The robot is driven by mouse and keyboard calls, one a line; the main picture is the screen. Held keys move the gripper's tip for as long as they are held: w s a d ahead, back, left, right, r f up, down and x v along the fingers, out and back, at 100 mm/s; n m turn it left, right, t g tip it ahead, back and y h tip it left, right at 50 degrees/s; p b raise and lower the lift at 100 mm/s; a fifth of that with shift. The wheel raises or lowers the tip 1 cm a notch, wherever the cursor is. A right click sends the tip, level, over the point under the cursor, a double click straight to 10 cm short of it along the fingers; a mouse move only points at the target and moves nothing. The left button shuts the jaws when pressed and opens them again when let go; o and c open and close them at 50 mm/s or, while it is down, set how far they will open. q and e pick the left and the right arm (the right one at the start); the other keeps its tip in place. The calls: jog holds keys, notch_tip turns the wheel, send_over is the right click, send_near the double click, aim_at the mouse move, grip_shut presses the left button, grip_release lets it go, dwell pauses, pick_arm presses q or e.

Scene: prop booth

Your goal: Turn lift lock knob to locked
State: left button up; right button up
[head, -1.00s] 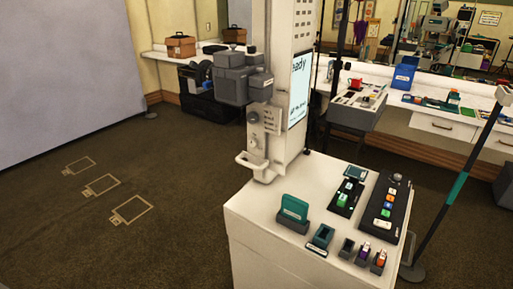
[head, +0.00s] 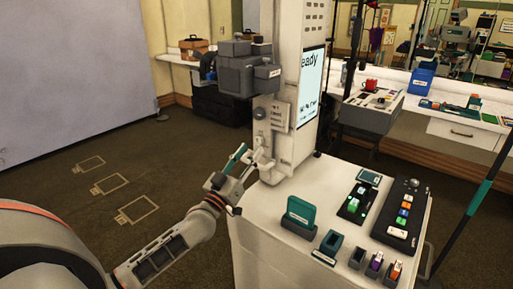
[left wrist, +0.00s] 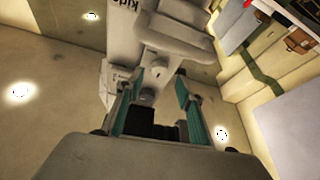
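A white lift column (head: 297,95) stands on a white cabinet. Its side carries a label plate (head: 279,115) with a small round knob (head: 259,113) at its left edge. I cannot read which way the knob is set. A pale handle (head: 262,160) sticks out lower on the column. My left gripper (head: 242,163) is beside this handle, below the knob, its teal fingers pointing up toward the column. In the left wrist view the fingers (left wrist: 158,108) are spread apart, with the column's fittings beyond them. I cannot tell whether they touch anything. My right gripper is not in view.
A grey camera-like unit (head: 243,75) juts from the column above the knob. The cabinet top (head: 285,190) holds a teal card holder (head: 299,212), small holders and a button panel (head: 404,212). Open floor (head: 110,165) lies to the left.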

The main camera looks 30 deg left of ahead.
aim_at(257, 142)
pick_arm(q)
jog(key=shift+x, duration=1.1)
jog(key=shift+w+r, duration=0.2)
jog(key=shift+w, duration=0.3)
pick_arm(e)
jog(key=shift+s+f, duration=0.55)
pick_arm(q)
grip_shut()
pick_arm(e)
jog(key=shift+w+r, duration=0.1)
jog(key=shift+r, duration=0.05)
